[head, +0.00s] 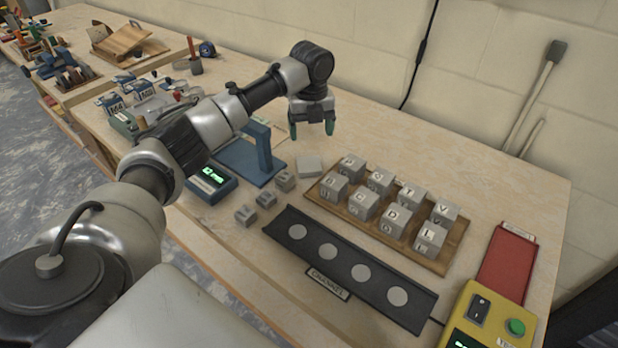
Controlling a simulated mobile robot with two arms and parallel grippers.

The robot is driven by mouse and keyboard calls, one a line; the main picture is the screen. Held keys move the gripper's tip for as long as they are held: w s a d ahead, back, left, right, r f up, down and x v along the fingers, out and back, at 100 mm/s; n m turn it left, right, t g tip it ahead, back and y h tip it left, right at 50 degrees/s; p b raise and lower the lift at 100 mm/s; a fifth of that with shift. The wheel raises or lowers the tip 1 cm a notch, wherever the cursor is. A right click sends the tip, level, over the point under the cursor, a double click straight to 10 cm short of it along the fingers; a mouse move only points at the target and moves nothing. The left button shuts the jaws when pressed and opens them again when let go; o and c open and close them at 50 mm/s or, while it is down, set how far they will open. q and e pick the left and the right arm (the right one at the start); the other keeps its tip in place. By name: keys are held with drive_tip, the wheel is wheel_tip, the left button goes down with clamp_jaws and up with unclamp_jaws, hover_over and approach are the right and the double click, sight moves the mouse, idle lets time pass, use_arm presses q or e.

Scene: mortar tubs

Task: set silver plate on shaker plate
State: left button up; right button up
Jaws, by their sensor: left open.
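I cannot tell for sure which thing is the shaker plate; a blue stand (243,163) with a flat base and an upright frame is left of the grey plate. My left gripper (312,128) is open and empty, its green-tipped fingers pointing down, apart from the grey plate and behind it in the picture. My right gripper is not in view.
A wooden tray (457,258) holds several lettered grey cubes. A black channel board (345,262) with pale discs lies in front. Small loose cubes (265,199) and a blue display box (212,184) are nearby. A red mat (508,262) and yellow switch box (487,318) are right.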

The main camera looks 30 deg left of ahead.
sight(309, 164)
use_arm(q)
drive_tip(key=shift+m, duration=0.5)
drive_tip(key=f, duration=0.7)
drive_tip(key=a+f+p, duration=0.1)
drive_tip(key=f, duration=0.3)
drive_tip(key=shift+w, duration=0.1)
drive_tip(key=shift+d, duration=0.1)
drive_tip(key=shift+c, duration=0.2)
drive_tip(key=shift+r, duration=0.1)
drive_tip(key=c, duration=0.8)
drive_tip(key=shift+c, duration=0.2)
drive_tip(key=shift+r, duration=0.1)
